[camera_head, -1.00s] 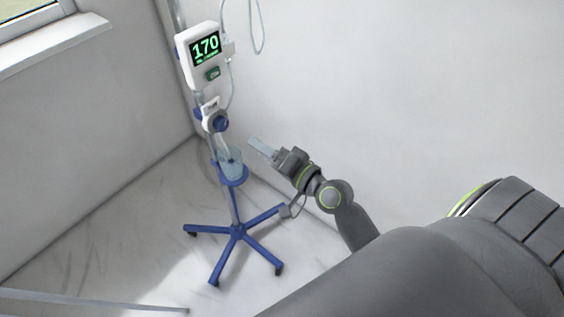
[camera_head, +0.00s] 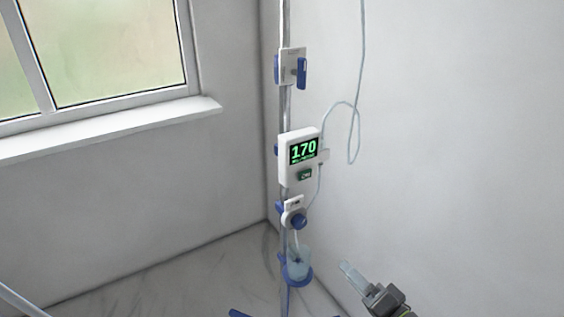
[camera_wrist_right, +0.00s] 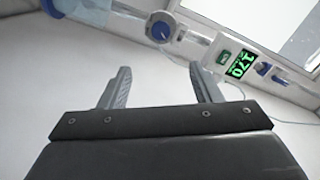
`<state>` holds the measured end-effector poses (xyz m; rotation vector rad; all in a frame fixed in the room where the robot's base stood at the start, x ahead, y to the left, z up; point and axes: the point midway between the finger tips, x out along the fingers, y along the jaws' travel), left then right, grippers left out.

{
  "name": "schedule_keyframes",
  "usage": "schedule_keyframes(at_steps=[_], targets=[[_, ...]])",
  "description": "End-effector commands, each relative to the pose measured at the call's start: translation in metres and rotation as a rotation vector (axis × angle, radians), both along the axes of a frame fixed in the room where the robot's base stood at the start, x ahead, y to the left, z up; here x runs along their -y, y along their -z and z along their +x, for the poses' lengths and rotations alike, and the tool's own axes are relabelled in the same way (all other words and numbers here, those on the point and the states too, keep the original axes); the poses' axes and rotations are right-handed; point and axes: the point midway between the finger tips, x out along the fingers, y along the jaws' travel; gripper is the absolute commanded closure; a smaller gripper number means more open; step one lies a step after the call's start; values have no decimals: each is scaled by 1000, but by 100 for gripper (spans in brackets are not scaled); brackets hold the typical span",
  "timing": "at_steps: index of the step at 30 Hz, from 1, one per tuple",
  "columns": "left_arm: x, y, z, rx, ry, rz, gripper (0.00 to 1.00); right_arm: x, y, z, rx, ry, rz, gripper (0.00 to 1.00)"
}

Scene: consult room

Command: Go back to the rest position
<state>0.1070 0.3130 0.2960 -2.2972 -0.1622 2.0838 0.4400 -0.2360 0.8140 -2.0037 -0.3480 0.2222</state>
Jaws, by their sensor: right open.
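My right gripper (camera_head: 354,277) is at the lower right of the head view, to the right of the stand's blue cup holder and apart from it. In the right wrist view its two fingers (camera_wrist_right: 160,88) are spread apart with nothing between them. My left gripper is in neither view now. The infusion stand (camera_head: 287,110) stands upright in the corner. It carries a white pump (camera_head: 301,157) whose green display reads 170; the pump also shows in the right wrist view (camera_wrist_right: 240,62).
A blue-rimmed holder with a clear cup (camera_head: 298,266) is low on the pole. Above it are a clamp with a blue knob (camera_head: 299,221) and another clamp (camera_head: 291,68). Clear tubing (camera_head: 357,120) hangs at the right. A window sill (camera_head: 110,130) is at left.

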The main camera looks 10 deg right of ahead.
Motion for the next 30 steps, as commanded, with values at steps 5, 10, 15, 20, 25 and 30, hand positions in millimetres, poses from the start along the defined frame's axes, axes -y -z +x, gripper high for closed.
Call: schedule_keyframes(at_steps=[5, 10, 15, 20, 25, 30], targets=[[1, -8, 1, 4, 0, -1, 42, 14, 39, 7, -82, 47, -72, 42], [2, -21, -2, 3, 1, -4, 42, 42, 130, 4, -268, 118, -247, 42], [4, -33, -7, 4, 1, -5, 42, 65, 224, -27, -470, 135, -447, 42], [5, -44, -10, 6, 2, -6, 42, 79, 302, -80, -657, 92, -633, 42], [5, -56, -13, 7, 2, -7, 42, 84, 368, -156, -846, -21, -820, 42], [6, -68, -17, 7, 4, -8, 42, 81, 413, -245, -1011, -192, -979, 42]])
